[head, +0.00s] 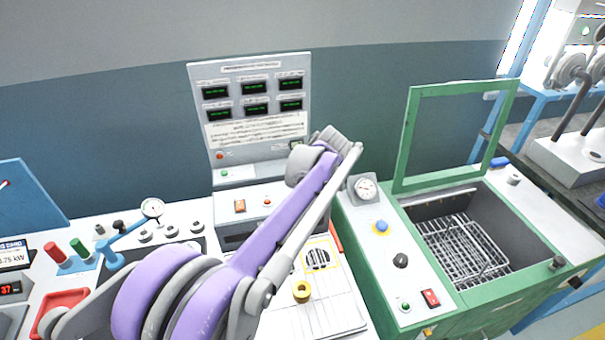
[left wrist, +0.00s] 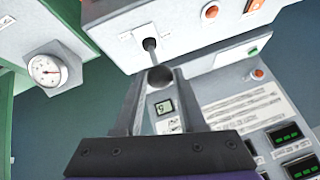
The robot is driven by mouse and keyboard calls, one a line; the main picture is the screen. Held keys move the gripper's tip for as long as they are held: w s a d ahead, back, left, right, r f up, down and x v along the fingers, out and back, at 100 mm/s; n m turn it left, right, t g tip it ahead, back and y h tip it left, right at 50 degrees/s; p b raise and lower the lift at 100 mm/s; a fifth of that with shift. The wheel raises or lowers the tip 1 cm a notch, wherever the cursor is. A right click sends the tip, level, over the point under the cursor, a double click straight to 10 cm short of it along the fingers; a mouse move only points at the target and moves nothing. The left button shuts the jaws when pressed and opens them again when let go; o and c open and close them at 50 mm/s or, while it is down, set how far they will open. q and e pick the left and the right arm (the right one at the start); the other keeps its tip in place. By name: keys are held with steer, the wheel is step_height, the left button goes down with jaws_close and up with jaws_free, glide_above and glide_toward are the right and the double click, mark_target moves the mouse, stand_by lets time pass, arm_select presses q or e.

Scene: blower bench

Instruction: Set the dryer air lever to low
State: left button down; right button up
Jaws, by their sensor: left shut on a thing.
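The dryer air lever shows in the left wrist view as a short thin rod ending in a dark round knob (left wrist: 160,76). It comes out of a dark slot in the light grey housing (left wrist: 125,50). My left gripper (left wrist: 158,84) is shut on the knob, with one finger on each side. In the head view my purple and grey left arm reaches up from the lower left to the right side of the grey panel (head: 248,68). The lever and my left fingertips are hidden there behind the arm. The lever's setting cannot be read. My right gripper is not in view.
A small display (left wrist: 164,106) sits behind the fingers. A round dial gauge (head: 366,187) stands right of my arm, near the green-framed machine with its open lid (head: 405,140) and wire basket (head: 460,250).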

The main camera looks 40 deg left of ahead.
arm_select(q)
steer(key=shift+s+d+f, duration=0.25)
steer(key=shift+s+d, duration=0.15)
steer(key=shift+d, duration=0.1)
steer(key=shift+f, duration=0.1)
steer(key=shift+c, duration=2.4)
jaws_free()
steer(key=v, duration=1.1)
